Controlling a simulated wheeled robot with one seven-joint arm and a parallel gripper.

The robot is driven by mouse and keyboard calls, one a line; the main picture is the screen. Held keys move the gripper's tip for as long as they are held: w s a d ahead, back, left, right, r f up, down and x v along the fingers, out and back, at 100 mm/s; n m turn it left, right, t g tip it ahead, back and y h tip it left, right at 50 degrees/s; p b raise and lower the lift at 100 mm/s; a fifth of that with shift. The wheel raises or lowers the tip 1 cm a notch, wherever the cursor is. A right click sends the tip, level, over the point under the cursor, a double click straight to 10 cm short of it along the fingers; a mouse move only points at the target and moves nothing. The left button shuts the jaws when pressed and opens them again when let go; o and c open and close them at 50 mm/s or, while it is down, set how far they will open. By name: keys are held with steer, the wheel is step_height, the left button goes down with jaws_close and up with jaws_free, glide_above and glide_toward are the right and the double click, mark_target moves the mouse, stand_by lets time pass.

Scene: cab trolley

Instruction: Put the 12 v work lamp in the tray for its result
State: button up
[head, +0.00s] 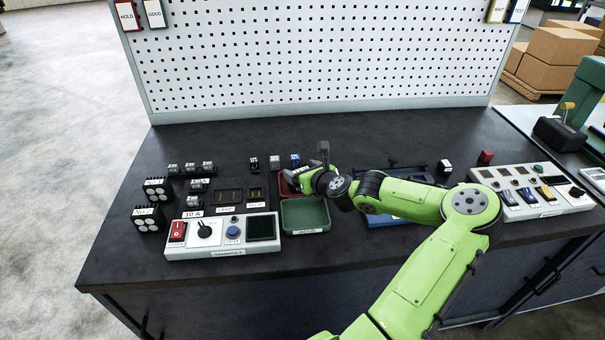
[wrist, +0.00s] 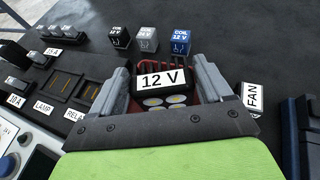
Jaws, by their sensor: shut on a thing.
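My gripper (head: 318,165) is over the red tray (head: 284,188), at the middle of the bench. In the wrist view my gripper (wrist: 163,84) is shut on the 12 V work lamp (wrist: 162,80), a dark block with a white "12 V" label and pale round lenses on the near side. Red tray surface shows just behind the lamp. I cannot tell whether the lamp touches the tray. In the head view the lamp is mostly hidden by my gripper. A green tray (head: 305,229) stands in front of the red one, and a blue tray (head: 400,218) lies to the right, partly behind my arm.
A test panel (head: 222,250) with a red switch and dial stands left. Coil relays (wrist: 147,40) stand behind the red tray; a FAN block (wrist: 252,97) is right. HOLD (head: 127,15) and GOOD (head: 154,13) signs hang above.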

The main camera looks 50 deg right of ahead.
steer(key=o, duration=1.4)
steer(key=shift+c, duration=0.2)
steer(key=shift+r, duration=0.15)
steer(key=p+v, duration=0.2)
steer(key=v, duration=1)
steer(key=shift+p, duration=0.3)
